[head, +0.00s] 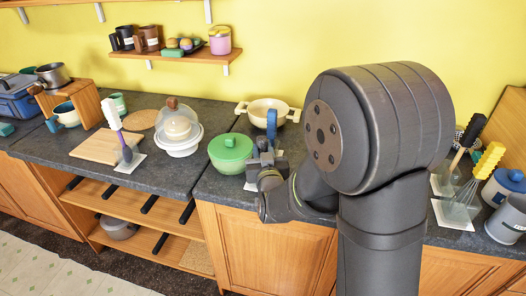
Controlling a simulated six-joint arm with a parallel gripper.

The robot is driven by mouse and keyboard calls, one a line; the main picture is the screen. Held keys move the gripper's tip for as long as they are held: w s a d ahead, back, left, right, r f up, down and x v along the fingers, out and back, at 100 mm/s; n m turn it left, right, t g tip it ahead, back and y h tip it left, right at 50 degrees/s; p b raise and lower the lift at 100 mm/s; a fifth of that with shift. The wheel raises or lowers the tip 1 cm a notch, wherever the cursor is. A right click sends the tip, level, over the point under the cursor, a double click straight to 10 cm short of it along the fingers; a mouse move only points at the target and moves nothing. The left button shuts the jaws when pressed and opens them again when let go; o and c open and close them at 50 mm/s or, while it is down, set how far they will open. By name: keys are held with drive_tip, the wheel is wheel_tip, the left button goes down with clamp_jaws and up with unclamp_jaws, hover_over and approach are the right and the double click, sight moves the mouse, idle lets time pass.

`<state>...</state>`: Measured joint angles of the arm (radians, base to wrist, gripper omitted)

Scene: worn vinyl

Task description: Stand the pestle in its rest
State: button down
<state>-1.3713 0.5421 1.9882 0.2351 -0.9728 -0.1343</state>
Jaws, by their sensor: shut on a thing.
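A blue upright shaft (271,124), which looks like the pestle, rises from between the jaws of my gripper (266,160). The lower end of the shaft is hidden by the gripper and arm. A white square base (250,186), perhaps the rest, shows in part on the counter beside the gripper. Whether the pestle touches it I cannot tell.
A yellow-handled whisk (487,162) stands at right. My arm hides the middle-right counter.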

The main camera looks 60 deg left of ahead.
drive_tip(key=shift+f, duration=0.6)
idle(0.4)
drive_tip(key=c, duration=1.1)
unclamp_jaws()
drive_tip(key=shift+o, duration=0.2)
drive_tip(key=shift+d, duration=0.1)
drive_tip(key=v, duration=0.7)
drive_tip(key=shift+s+d, duration=0.2)
drive_tip(key=shift+d, duration=0.2)
idle(0.4)
drive_tip(key=v, duration=1.2)
drive_tip(key=shift+w+a, duration=0.1)
